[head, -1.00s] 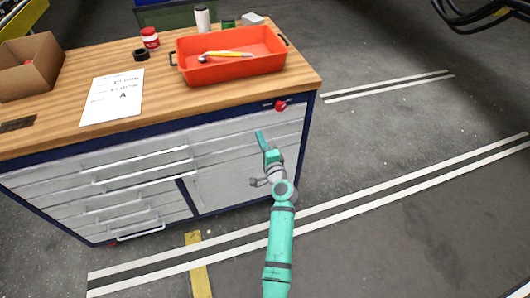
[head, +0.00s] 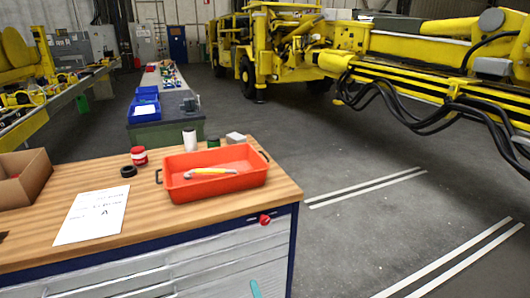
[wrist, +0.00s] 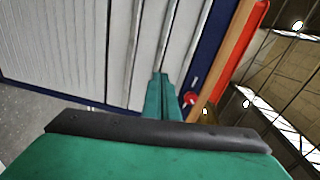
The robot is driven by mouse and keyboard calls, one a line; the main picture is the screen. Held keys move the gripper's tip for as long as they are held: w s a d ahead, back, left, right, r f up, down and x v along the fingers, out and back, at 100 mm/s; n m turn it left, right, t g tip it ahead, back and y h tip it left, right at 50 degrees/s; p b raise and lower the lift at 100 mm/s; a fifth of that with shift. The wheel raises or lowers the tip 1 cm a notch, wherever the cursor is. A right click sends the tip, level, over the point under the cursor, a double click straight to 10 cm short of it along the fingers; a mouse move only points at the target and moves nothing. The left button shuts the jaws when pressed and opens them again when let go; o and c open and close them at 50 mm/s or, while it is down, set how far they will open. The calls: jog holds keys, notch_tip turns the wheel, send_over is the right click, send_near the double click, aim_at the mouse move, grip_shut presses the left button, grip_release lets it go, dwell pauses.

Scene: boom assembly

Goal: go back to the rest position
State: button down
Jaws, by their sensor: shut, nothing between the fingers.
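My gripper (wrist: 160,80) is teal and shut, with nothing between its fingers. In the wrist view it points at the grey drawer fronts of the workbench, with the bench's dark blue frame and wooden edge to the right. In the head view only a teal tip (head: 254,289) shows at the bottom edge, in front of the drawers. The rest of my arm is out of that view.
The workbench (head: 150,222) holds an orange tray (head: 217,187) with a yellow-handled tool, a paper sheet (head: 92,215), a cardboard box (head: 22,180) and small containers. Open floor (head: 370,215) lies to the right. A yellow boom machine (head: 410,55) stands behind.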

jog(key=s+d+f+n+g+h, duration=0.1)
jog(key=s+d+f+n+h, duration=0.2)
jog(key=s, duration=1)
jog(key=s+f+n+h, duration=0.2)
jog(key=s+f, duration=0.3)
jog(key=s, duration=0.8)
jog(key=s+r+n, duration=0.4)
jog(key=s+r, duration=0.2)
jog(key=s, duration=0.4)
jog(key=s+r+n, duration=0.4)
jog(key=s+r, duration=0.3)
jog(key=s, duration=0.3)
jog(key=shift+s+d+h, duration=0.15)
jog(key=shift+d+h, duration=0.05)
jog(key=shift+h, duration=0.2)
jog(key=shift+r, duration=0.1)
